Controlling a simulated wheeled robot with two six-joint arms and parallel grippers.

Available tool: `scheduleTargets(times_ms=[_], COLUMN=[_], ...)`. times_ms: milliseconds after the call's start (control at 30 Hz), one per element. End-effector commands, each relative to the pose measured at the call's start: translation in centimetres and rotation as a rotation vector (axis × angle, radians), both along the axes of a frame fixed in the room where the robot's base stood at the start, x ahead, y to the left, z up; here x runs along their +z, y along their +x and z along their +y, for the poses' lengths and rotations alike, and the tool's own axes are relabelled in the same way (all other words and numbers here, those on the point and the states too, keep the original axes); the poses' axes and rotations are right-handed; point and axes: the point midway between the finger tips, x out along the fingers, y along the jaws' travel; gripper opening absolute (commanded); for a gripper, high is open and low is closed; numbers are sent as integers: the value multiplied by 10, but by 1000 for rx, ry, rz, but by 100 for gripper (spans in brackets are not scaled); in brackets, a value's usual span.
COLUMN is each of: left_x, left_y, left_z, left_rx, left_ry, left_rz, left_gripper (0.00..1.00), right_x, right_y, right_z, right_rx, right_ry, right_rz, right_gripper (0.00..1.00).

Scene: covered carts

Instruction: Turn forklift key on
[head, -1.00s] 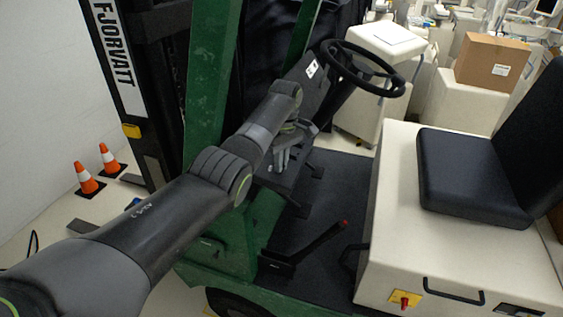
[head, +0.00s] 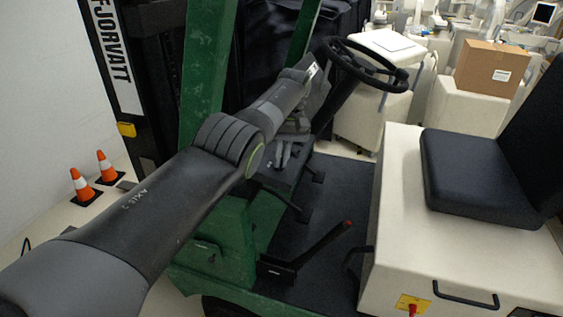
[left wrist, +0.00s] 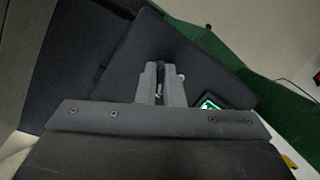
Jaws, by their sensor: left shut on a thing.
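The green forklift (head: 228,240) fills the middle of the head view. My left gripper (head: 281,156) reaches over its dark front panel, below and left of the black steering wheel (head: 366,66). In the left wrist view the two grey fingers (left wrist: 160,78) are close together over the dark panel (left wrist: 130,62). They are shut on the forklift key (left wrist: 159,89), of which only a small bit shows between them. The rest of the key and its slot are hidden. A small lit green display (left wrist: 210,104) sits right of the fingers. My right gripper is out of view.
A red-tipped lever (head: 322,241) rises from the forklift floor. The black seat (head: 470,170) is at the right, on a cream housing. Orange cones (head: 82,184) stand by the left wall. A cardboard box (head: 492,66) sits behind on a covered cart.

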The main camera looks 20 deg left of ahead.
Motion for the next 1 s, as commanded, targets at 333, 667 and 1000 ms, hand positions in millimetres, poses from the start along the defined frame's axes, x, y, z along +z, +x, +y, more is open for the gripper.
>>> scheduleTargets(times_ms=[333,667,1000], left_x=[1,1,0], left_y=[1,1,0], left_z=[1,1,0], left_rx=[-18,-18,-17], left_ry=[2,2,1], left_rz=[-1,-1,2], left_gripper=[0,16,29], right_x=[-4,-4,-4], right_y=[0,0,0], right_z=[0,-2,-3], right_rx=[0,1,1], right_ry=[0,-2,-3], right_rz=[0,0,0], right_gripper=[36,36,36])
